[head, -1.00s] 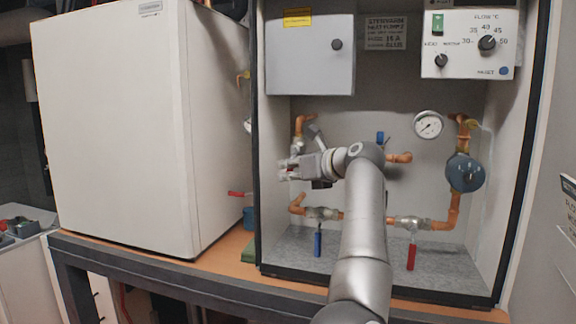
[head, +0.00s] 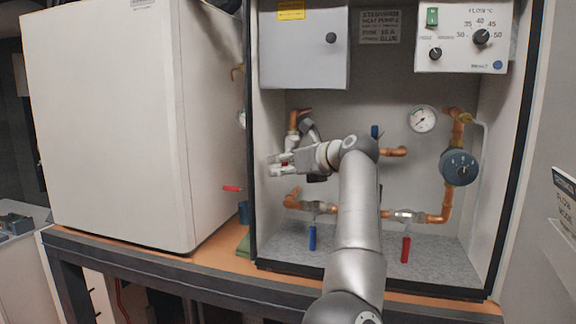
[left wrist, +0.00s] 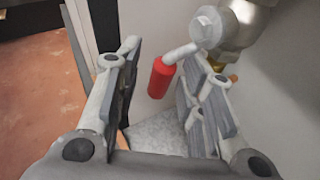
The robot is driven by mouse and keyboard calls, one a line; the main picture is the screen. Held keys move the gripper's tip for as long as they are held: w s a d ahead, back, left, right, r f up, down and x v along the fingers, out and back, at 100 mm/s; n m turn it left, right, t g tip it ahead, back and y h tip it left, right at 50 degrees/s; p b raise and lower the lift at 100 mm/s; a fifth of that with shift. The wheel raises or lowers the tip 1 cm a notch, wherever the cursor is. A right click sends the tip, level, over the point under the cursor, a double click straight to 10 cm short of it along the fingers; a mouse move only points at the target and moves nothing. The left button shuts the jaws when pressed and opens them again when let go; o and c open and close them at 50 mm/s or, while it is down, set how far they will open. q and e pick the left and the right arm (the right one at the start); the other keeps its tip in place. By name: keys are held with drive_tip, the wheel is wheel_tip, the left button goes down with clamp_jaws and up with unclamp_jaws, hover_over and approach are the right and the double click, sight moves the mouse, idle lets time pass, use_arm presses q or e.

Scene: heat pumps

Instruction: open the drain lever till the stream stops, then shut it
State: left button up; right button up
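In the left wrist view a red lever handle (left wrist: 161,77) hangs tilted on a pale stem from a metal valve (left wrist: 235,28). I take it for the drain lever. My left gripper (left wrist: 160,105) is open around it, one finger on each side. The handle is nearer the right finger; I cannot tell whether they touch. No stream can be made out. My right gripper is not in view.
A gauge (head: 422,119) and a blue round pump (head: 459,167) are at right.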

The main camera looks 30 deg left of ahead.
use_arm(q)
drive_tip(key=v, duration=1.2)
drive_tip(key=shift+w+f, duration=0.1)
